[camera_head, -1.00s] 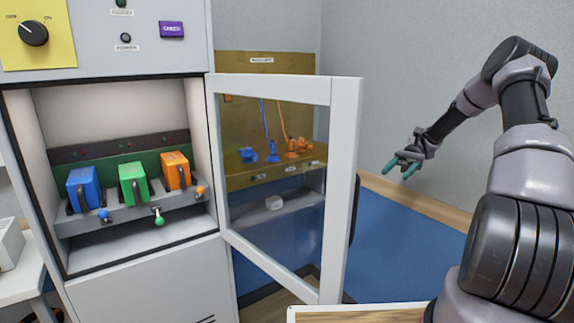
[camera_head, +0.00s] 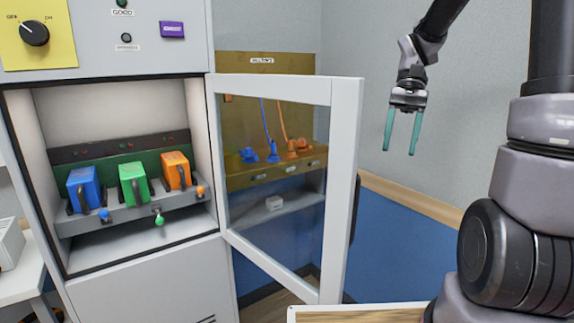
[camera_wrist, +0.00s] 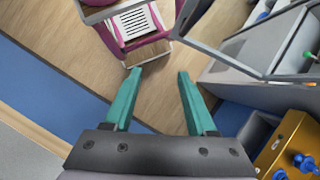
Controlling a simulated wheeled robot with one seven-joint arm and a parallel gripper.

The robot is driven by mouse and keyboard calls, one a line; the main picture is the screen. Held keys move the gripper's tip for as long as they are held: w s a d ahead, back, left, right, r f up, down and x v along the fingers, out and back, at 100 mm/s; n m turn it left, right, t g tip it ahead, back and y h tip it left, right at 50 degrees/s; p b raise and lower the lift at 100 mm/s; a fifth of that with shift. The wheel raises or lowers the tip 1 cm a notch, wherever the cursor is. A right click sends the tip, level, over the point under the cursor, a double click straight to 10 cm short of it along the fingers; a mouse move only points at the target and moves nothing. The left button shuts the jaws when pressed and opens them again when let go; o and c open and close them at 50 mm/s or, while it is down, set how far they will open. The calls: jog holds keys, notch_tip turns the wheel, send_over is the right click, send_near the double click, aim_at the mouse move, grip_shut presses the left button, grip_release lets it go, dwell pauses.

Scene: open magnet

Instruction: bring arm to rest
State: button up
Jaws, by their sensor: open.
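My gripper (camera_head: 401,152) hangs in the air at the upper right of the head view, teal fingers pointing down. It is open and empty, with a clear gap between the fingers. It is to the right of the open cabinet door (camera_head: 345,190) and touches nothing. In the wrist view my gripper (camera_wrist: 158,72) also shows open above the wooden floor (camera_wrist: 165,95).
The grey cabinet (camera_head: 150,285) stands open at the left, holding blue (camera_head: 84,188), green (camera_head: 133,184) and orange (camera_head: 177,170) modules. Its glazed door swings out toward my arm. A yellow-brown bench unit (camera_head: 235,180) stands behind the door. The blue-and-grey wall side is free.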

jog(key=s+r+n+t+h, duration=0.1)
jog(key=s+r+t, duration=0.8)
jog(key=t, duration=0.3)
jog(key=shift+a, duration=0.45)
